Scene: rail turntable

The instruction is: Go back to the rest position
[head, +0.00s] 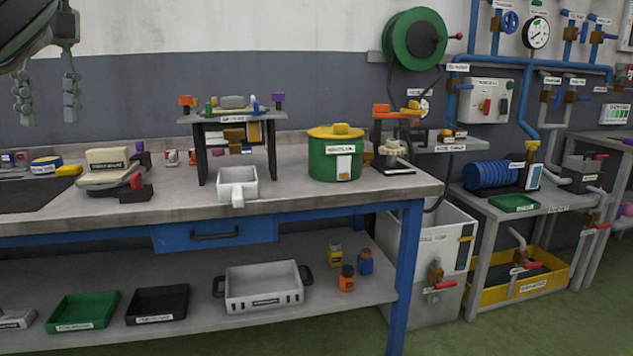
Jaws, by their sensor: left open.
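My left gripper (47,98) hangs at the upper left of the head view, with its fingers apart and nothing between them. It is in the air above the left end of the workbench (320,200), clear of the things on it. My right gripper is not in view.
On the bench stand a white scale (110,165), a small rack (190,125), a white box (237,184) and a green drum (335,160). Trays, including a green one (82,311), lie on the lower shelf. Pipes and a hose reel (400,40) are on the wall. Green floor is free at the lower right.

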